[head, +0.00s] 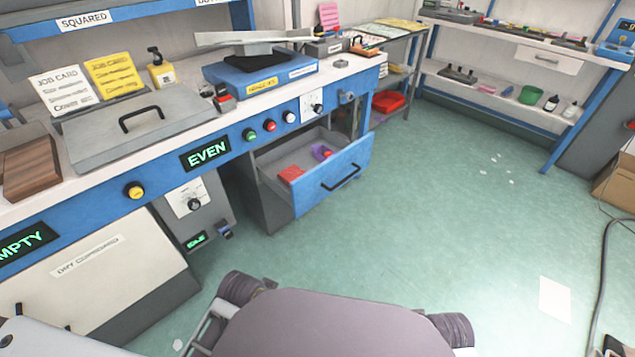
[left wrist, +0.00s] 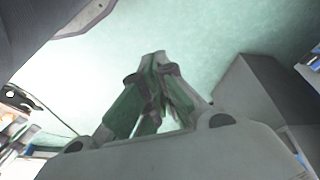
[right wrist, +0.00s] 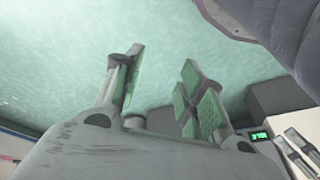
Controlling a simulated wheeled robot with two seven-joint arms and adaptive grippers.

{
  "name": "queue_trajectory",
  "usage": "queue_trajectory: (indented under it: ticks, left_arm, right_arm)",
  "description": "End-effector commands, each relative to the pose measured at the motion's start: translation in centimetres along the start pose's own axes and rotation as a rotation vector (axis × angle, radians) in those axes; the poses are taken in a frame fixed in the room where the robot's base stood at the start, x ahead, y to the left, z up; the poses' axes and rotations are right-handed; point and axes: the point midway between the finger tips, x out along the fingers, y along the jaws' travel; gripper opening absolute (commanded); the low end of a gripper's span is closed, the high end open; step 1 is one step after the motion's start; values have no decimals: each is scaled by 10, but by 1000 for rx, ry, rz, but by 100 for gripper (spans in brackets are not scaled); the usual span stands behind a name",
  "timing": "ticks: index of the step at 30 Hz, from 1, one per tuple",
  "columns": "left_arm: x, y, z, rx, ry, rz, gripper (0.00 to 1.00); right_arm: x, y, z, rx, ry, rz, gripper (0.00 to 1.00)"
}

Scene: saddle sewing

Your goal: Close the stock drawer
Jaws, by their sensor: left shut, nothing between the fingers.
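The stock drawer (head: 335,178) stands pulled open under the workbench in the head view. It has a blue front with a dark handle (head: 341,177) and grey inner walls. A red item (head: 291,174) and a purple item (head: 322,152) lie inside it. My left gripper (left wrist: 158,62) shows in the left wrist view, its fingers together and empty, over the green floor. My right gripper (right wrist: 160,75) shows in the right wrist view with its fingers apart and nothing between them. Neither gripper shows in the head view, and neither is seen touching the drawer.
The workbench (head: 240,108) runs along the left with a grey lidded box (head: 135,127) and a blue stand (head: 262,77) on top. A grey control box (head: 195,208) hangs left of the drawer. A cable (head: 603,265) lies far right.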

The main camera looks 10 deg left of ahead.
Motion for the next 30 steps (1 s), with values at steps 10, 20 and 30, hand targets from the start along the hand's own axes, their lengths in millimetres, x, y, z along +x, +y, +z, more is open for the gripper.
queue_trajectory:
  ticks: [10, 20, 30]
  left_arm:
    - [-16, -6, -32, 19, 49, -17, 0]
    - [-36, -14, -76, 59, 108, -44, 0]
    - [-35, -25, -145, 170, 178, -85, 0]
  right_arm:
    - [-10, 1, -9, -1, 11, 3, 40]
    - [-19, 3, -20, -2, 15, 8, 40]
    - [-2, 10, -14, 3, -52, 21, 40]
